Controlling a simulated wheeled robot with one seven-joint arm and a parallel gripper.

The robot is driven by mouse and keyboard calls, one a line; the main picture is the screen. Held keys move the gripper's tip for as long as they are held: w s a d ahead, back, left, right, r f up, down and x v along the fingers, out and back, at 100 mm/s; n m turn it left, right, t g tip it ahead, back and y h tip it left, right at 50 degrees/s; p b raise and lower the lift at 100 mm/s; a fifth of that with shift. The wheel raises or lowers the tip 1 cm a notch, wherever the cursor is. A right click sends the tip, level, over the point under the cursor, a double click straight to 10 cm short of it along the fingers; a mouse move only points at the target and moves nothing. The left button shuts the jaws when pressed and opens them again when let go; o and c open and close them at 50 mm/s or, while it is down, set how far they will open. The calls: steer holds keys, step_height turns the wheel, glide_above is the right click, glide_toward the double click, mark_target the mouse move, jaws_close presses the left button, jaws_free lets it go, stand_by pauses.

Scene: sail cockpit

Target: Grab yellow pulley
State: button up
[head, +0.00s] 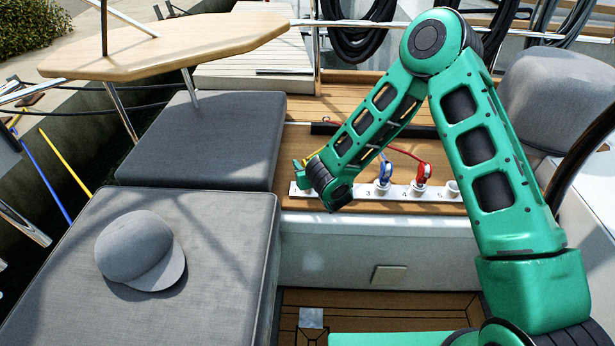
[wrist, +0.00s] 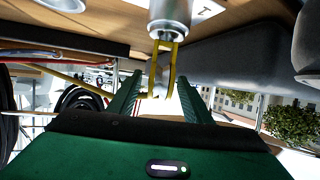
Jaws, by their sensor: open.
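The yellow pulley (wrist: 174,62) shows in the wrist view just below a silver cylindrical post (wrist: 170,18). It is in the space between the two green fingers of my gripper (wrist: 160,84), which stand apart on either side of it. I cannot tell whether either finger touches it. In the head view my gripper (head: 303,170) is at the left end of a white numbered strip (head: 403,191). There only a small bit of yellow (head: 312,157) shows beside the fingers; my arm and gripper hide the rest.
A blue pulley (head: 384,172) and a red pulley (head: 423,173) stand on the strip to the right of my gripper. Grey cushions (head: 203,137) lie to the left, one with a grey cap (head: 138,248) on it. A wooden table (head: 180,42) stands at back left.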

steer(key=shift+x, duration=1.55)
steer(key=shift+d, duration=0.1)
jaws_close()
